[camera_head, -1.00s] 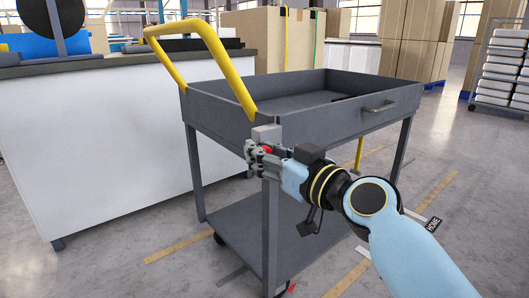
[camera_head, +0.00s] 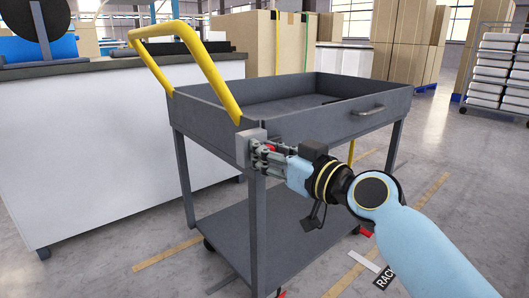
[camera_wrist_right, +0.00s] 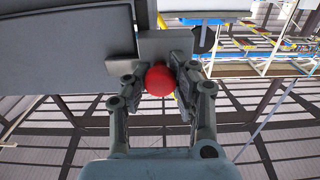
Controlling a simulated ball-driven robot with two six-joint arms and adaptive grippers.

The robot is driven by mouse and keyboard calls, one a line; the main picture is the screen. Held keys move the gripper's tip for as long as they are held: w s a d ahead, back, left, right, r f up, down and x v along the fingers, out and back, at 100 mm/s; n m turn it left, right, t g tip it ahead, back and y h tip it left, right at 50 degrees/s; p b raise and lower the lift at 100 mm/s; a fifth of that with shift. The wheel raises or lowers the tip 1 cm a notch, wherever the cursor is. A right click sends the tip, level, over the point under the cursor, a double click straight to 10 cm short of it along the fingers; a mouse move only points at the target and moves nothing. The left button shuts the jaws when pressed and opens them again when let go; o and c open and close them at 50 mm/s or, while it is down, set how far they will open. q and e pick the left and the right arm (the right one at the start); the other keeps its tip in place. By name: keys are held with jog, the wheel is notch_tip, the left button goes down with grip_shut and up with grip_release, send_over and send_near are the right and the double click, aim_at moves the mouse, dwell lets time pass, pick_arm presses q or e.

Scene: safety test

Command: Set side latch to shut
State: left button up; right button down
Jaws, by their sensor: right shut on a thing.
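The side latch shows as a grey block (camera_head: 245,150) at the near corner of the grey cart (camera_head: 330,122), with a red knob (camera_head: 271,148) at its right side. My right gripper (camera_head: 264,154) is at this corner, just below the push handle's lower end. In the right wrist view the red knob (camera_wrist_right: 160,81) sits between both fingers of my right gripper (camera_wrist_right: 160,74), which are shut on it. A grey plate (camera_wrist_right: 165,46) lies just behind the knob there. The fingers partly hide the knob in the head view. My left gripper is not in view.
The cart has a yellow push handle (camera_head: 213,72), a drawer-like front pull (camera_head: 369,112) and a lower shelf (camera_head: 300,230). A white counter (camera_head: 90,150) stands close on the left. Cardboard boxes (camera_head: 250,45) stand behind. The floor at right is open.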

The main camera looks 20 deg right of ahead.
jog(key=c, duration=1.5)
grip_release()
jog(key=shift+d, duration=0.15)
jog(key=o, duration=0.5)
jog(key=shift+d, duration=0.2)
jog(key=shift+c, duration=0.2)
jog(key=shift+s, duration=0.25)
jog(key=v, duration=1.1)
jog(key=shift+s, duration=0.3)
